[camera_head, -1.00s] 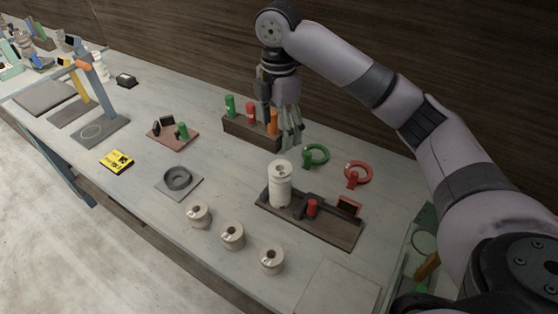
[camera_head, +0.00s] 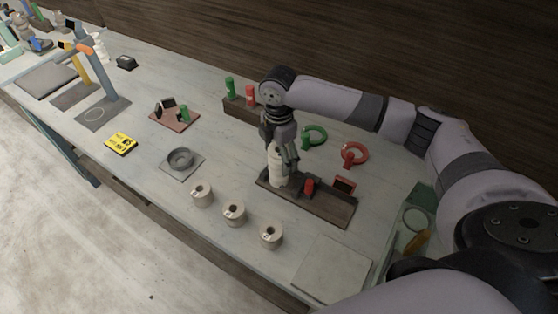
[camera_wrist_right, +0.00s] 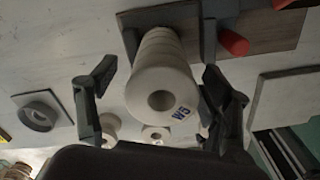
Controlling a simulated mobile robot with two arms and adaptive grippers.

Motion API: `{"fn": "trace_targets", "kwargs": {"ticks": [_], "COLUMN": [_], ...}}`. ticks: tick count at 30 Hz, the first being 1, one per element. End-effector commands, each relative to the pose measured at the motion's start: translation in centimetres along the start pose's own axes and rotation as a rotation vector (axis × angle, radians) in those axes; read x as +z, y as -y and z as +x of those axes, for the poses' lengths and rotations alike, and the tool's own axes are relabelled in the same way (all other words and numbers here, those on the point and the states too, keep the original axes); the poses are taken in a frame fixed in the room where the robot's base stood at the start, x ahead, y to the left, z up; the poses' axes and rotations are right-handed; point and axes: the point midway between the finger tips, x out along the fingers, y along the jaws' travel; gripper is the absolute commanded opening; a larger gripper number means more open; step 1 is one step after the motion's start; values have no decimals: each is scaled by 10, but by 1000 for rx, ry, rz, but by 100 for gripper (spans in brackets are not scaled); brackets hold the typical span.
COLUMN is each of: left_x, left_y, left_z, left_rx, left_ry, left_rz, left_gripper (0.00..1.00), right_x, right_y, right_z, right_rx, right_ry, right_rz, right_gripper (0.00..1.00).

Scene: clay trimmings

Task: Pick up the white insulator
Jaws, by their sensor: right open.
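The white insulator (camera_head: 275,170) is a tall ribbed cylinder standing upright on the left end of a dark wooden base (camera_head: 335,209). In the right wrist view the insulator (camera_wrist_right: 162,85) shows its top with a round hole and a "W5" label. My right gripper (camera_head: 284,150) is at the insulator's upper part in the head view, partly covering it. In the right wrist view the open fingers of my right gripper (camera_wrist_right: 160,105) stand on either side of the insulator, with gaps showing. I do not see my left gripper.
Several short white spools, one of them the middle spool (camera_head: 234,212), stand in front of the base. A red cylinder (camera_head: 309,187) stands on the base beside the insulator. Green (camera_head: 315,136) and red rings (camera_head: 354,154) lie behind. A flat pale plate (camera_head: 333,268) lies front right.

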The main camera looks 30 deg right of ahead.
Motion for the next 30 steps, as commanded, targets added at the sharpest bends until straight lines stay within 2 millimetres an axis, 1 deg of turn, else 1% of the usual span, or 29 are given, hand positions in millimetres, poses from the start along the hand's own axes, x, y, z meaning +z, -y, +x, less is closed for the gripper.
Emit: {"fn": "trace_targets", "kwargs": {"ticks": [1,3,6,14,22,30], "left_x": [5,11,16,16,9,8], "left_y": [-1,-2,-2,1,3,3], "left_z": [-9,-9,-10,-10,-9,-9], "left_rx": [1,2,3,-1,-3,-3], "left_ry": [9,17,26,25,15,13], "left_rz": [0,0,0,1,2,2], "left_gripper": [40,40,40,40,40,40], "right_x": [1,0,0,0,0,0], "right_y": [3,2,2,1,1,1], "right_z": [4,16,24,27,26,26], "right_rx": [-4,-3,-1,1,1,1], "right_ry": [1,0,1,1,1,1], "right_rz": [1,1,0,-1,0,0], "right_gripper": [73,73,73,72,54,36]}}
